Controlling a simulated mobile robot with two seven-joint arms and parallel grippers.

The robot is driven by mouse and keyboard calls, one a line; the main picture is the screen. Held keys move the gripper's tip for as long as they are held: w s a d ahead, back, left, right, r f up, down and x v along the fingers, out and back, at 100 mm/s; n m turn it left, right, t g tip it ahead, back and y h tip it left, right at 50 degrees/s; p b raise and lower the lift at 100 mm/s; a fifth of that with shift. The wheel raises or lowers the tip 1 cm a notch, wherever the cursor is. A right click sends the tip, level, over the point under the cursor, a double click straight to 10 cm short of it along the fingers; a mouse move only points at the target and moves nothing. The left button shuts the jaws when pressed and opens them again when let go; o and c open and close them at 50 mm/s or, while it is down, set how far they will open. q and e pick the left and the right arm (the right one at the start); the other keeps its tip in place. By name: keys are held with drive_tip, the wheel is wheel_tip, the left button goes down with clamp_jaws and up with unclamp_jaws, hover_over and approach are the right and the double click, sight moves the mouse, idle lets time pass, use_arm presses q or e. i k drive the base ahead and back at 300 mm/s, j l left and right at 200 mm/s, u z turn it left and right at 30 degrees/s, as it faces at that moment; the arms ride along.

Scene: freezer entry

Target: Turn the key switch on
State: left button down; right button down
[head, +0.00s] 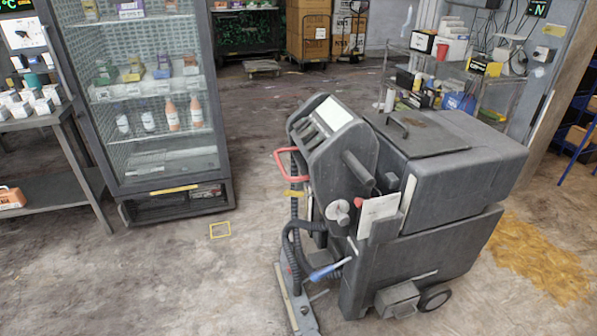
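A dark grey floor-cleaning machine (450,165) stands in the middle right of the head view. Its tilted control head (335,140) carries a pale panel (333,117) and a red handle loop (290,167). On its side are a small red knob (358,203) and a pale round knob (339,211). I cannot make out which part is the key switch, or how it is set. Neither of my grippers is in view.
A glass-door fridge (146,120) with bottles stands at the left, beside a metal table (45,125). A wire shelf (480,80) is behind the machine. A yellow-brown patch (540,260) lies on the floor at right. Floor in the left foreground is clear.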

sight(300, 185)
drive_tip(key=i+j, duration=0.15)
drive_tip(key=i, duration=0.3)
drive_tip(key=i+j, duration=0.1)
drive_tip(key=i, duration=0.35)
drive_tip(key=i+j, duration=0.15)
drive_tip(key=i, duration=0.25)
drive_tip(key=i+z, duration=0.05)
